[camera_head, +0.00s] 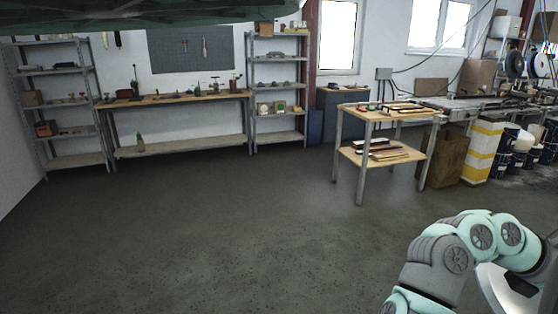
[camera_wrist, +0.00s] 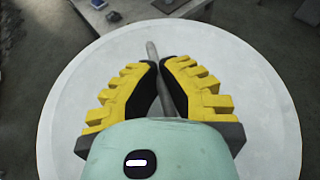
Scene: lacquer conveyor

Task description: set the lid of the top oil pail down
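In the wrist view, a large round white lid (camera_wrist: 85,60) fills most of the picture beneath my gripper (camera_wrist: 157,70). A grey bar-like handle (camera_wrist: 152,50) runs across the lid between my two yellow fingers. The dark finger pads are closed against the handle from both sides. The lid hides whatever is below it. In the head view, several dark pails (camera_head: 507,160) stand in a cluster at the far right. My gripper and this lid are outside the head view.
A two-tier wooden table (camera_head: 388,114) with flat boards stands right of centre. A brown box (camera_head: 452,155) and a yellow-white striped block (camera_head: 483,150) stand between it and the pails. A conveyor (camera_head: 475,105) runs behind. The floor (camera_head: 220,220) at centre and left is clear.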

